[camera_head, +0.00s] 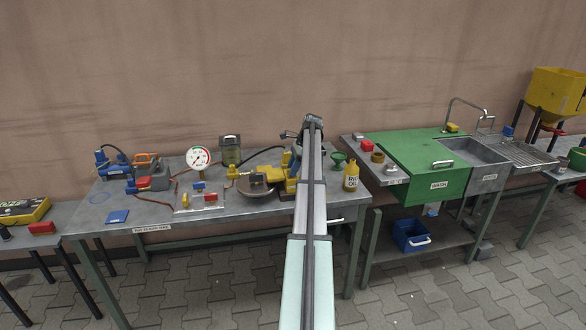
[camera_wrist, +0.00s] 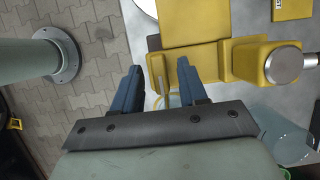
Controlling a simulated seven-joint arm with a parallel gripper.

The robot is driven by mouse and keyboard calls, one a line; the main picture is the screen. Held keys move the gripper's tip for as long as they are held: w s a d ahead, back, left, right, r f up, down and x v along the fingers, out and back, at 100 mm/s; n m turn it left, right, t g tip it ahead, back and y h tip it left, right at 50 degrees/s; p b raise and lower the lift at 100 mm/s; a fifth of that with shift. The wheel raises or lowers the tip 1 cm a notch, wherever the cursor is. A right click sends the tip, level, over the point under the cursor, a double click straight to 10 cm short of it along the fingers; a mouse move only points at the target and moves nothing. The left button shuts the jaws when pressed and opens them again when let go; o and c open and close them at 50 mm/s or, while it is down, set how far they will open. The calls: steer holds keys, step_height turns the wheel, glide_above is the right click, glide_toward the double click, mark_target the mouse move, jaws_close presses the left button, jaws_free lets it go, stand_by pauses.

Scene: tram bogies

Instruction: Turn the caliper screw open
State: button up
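The yellow brake caliper (camera_head: 291,172) sits on the left workbench beside a brake disc (camera_head: 256,187), partly hidden behind my arm. In the wrist view the yellow caliper body (camera_wrist: 197,62) fills the upper middle. A silver round cap (camera_wrist: 283,66) sticks out at its right end; I cannot tell if this is the caliper screw. My gripper (camera_wrist: 160,72) has two blue fingers spread apart at the caliper's near edge. A small yellow part shows between them, but I cannot tell whether they touch it. In the head view the gripper is mostly hidden by my arm.
A pressure gauge (camera_head: 199,158), a fluid jar (camera_head: 230,150) and hoses stand on the bench left of the caliper. A yellow oil bottle (camera_head: 351,176) and green funnel (camera_head: 339,160) are to the right. A green-covered sink bench (camera_head: 420,160) stands further right.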

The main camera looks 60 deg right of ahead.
jaws_close()
steer(key=shift+n, duration=0.4)
steer(key=n+g+y, duration=0.1)
steer(key=n, duration=0.2)
steer(key=shift+w+d+n, duration=0.1)
steer(key=shift+n, duration=0.2)
steer(key=shift+f+n+g, duration=0.1)
steer(key=shift+n+g, duration=1)
steer(key=shift+n, duration=1.1)
jaws_free()
steer(key=shift+w, duration=0.1)
